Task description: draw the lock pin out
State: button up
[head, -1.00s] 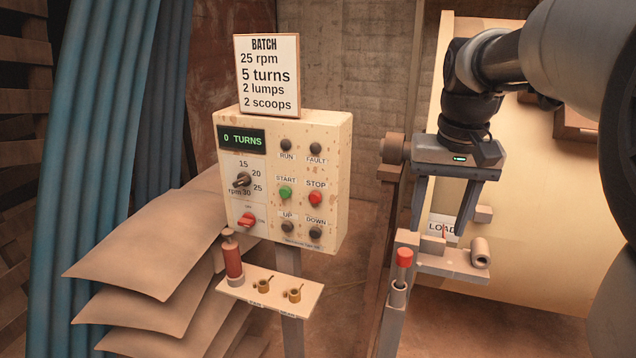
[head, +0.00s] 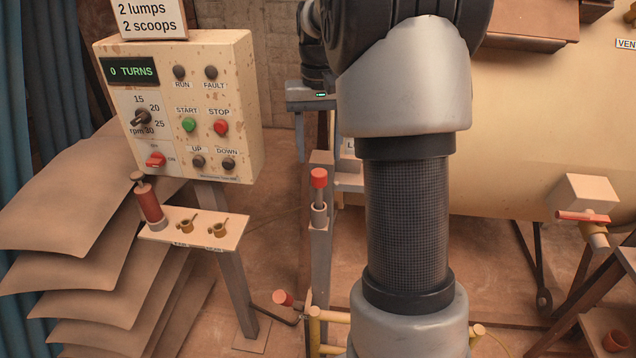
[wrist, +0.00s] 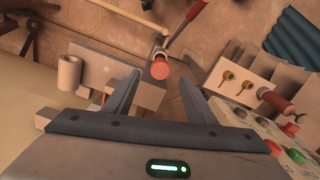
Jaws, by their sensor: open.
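The lock pin, as I take it, is the red-capped pin (head: 318,180) standing upright in a grey sleeve on top of a post (head: 321,245). In the wrist view the red cap (wrist: 160,68) shows between and just beyond the two fingertips (wrist: 158,84). Neither finger appears to touch it; the exact gap in depth is unclear.
A small bracket with a pale roll (wrist: 69,72) is beside the pin. The control panel (head: 185,105) and a shelf (head: 195,229) with a red-bodied tool stand to the left. The cream drum (head: 530,130) is behind my arm. A red-ended lever (head: 282,298) is low down.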

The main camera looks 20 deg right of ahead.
aim_at(319, 186)
notch_tip(319, 186, down, 11)
jog(key=shift+r, duration=0.1)
jog(key=shift+c, duration=0.2)
grip_shut()
jog(key=shift+r+p, duration=2.95)
jog(key=shift+r, duration=1.45)
